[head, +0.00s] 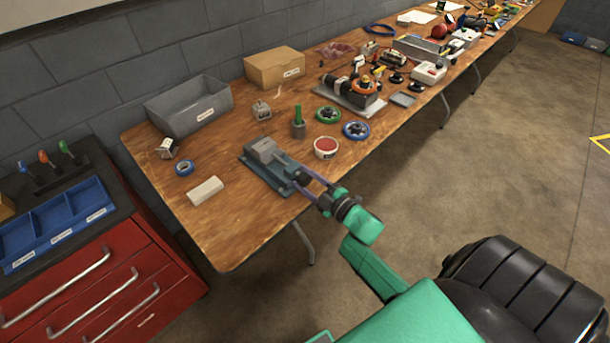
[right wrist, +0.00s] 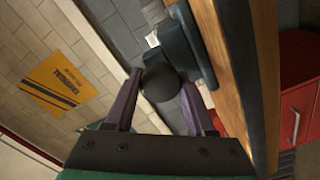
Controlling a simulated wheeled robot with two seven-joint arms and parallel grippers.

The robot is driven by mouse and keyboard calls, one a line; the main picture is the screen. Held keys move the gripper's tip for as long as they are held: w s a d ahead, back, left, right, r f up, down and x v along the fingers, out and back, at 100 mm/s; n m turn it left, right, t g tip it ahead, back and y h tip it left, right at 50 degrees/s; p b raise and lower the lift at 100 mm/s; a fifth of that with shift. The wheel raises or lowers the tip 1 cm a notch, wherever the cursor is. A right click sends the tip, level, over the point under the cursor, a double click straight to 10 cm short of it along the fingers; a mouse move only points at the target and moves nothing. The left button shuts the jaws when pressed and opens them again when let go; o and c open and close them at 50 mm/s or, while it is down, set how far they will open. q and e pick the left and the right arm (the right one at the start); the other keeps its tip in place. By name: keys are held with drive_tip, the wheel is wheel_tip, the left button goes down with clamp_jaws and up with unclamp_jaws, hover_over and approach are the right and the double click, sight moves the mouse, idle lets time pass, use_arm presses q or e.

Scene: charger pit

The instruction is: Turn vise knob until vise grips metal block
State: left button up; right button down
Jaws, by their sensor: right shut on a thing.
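The vise (head: 277,180) is a blue-grey tool on the near edge of the wooden bench, and it also shows in the right wrist view (right wrist: 184,50). A light grey metal block (head: 262,147) sits at its top; I cannot tell whether the jaws touch it. The dark round vise knob (right wrist: 160,83) faces the bench's front edge. My right gripper (head: 303,180) is shut on the knob, with one purple finger on each side of it in the right wrist view (right wrist: 160,90). My left gripper is not in view.
Near the vise on the bench (head: 235,215) are a white block (head: 205,191), a blue tape roll (head: 185,168), a red-topped round tub (head: 326,147) and a grey bin (head: 189,107). A red tool cabinet (head: 100,285) stands at the left.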

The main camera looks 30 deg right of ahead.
drive_tip(key=m+p, duration=0.2)
drive_tip(key=m, duration=0.2)
drive_tip(key=shift+r+m, duration=0.1)
drive_tip(key=shift+m, duration=0.2)
drive_tip(key=m+p, duration=0.1)
drive_tip(key=m, duration=0.2)
drive_tip(key=shift+m+p, duration=0.3)
drive_tip(key=m+p, duration=0.1)
drive_tip(key=m, duration=0.3)
drive_tip(key=shift+d+m, duration=0.1)
drive_tip(key=shift+m, duration=0.2)
drive_tip(key=m, duration=0.4)
drive_tip(key=shift+p, duration=0.35)
drive_tip(key=m, duration=0.5)
drive_tip(key=shift+f, duration=0.2)
drive_tip(key=m, duration=0.4)
drive_tip(key=shift+m, duration=0.3)
drive_tip(key=m+b, duration=0.1)
drive_tip(key=m, duration=0.3)
drive_tip(key=shift+f, duration=0.1)
drive_tip(key=shift+m+b, duration=0.6)
drive_tip(key=shift+m, duration=1.6)
